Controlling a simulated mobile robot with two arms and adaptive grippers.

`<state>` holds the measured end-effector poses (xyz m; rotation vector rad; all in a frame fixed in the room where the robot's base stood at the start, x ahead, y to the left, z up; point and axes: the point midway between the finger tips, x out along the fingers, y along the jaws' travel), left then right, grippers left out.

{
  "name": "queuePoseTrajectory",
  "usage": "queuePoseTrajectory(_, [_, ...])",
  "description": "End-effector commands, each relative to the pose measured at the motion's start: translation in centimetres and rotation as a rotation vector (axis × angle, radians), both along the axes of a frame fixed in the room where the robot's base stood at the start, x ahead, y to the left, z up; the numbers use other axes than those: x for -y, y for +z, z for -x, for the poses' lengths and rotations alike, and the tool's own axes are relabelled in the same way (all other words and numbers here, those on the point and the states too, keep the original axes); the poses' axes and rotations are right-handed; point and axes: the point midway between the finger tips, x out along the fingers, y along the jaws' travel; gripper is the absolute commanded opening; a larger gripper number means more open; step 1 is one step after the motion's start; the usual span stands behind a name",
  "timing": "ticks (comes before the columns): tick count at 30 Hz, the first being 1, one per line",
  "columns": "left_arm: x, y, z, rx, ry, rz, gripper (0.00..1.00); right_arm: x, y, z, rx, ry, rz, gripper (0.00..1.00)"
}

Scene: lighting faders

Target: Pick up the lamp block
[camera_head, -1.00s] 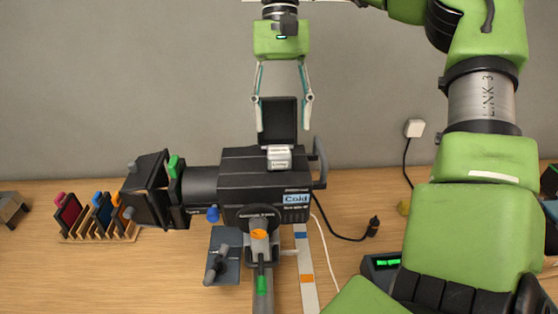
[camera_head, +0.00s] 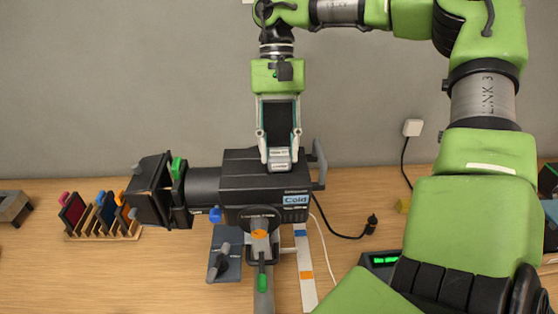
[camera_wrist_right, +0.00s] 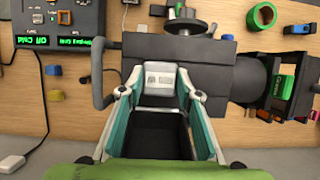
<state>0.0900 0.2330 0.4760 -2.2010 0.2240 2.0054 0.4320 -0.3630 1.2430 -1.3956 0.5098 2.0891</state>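The lamp block (camera_head: 279,160) is a small pale grey piece with a tall black upright panel (camera_head: 281,122). It stands at the top of the black spotlight housing (camera_head: 245,172). In the right wrist view the lamp block (camera_wrist_right: 161,79) lies between the fingers, with the black panel nearer the camera. My right gripper (camera_head: 280,158) points down over it, with one finger along each side, and appears closed onto it. The wrist view also shows the right gripper (camera_wrist_right: 161,84) with its fingertips at the block's sides. My left gripper is not in view.
A rack of coloured filters (camera_head: 102,218) stands on the table at left. The spotlight's barn doors (camera_head: 152,192) stick out left, and its handle (camera_head: 319,165) is at right. A black cable (camera_head: 345,235) and a console with a green display (camera_head: 381,262) are right of it.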

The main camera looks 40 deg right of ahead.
Motion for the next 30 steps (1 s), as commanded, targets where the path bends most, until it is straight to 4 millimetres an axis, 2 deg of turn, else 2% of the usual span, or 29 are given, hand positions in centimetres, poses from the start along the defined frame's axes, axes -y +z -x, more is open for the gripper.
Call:
queuePoseTrajectory(10, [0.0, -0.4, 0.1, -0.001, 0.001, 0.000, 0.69, 0.0, 0.6, -0.1, 0.003, 0.000, 0.001, 0.14])
queuePoseTrajectory(14, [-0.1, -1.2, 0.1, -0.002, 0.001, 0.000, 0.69, 0.0, 2.6, -0.1, 0.007, -0.001, 0.001, 0.14])
queuePoseTrajectory(22, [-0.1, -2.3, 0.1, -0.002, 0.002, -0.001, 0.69, 0.0, 8.0, -0.1, 0.004, -0.001, 0.001, 0.14])
queuePoseTrajectory(25, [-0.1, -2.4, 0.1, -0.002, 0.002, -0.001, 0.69, 0.0, 9.2, -0.1, 0.003, -0.002, 0.001, 0.14])
queuePoseTrajectory(30, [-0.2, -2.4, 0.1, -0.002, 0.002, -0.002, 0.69, 0.0, 10.1, -0.1, 0.001, 0.000, 0.000, 0.14])
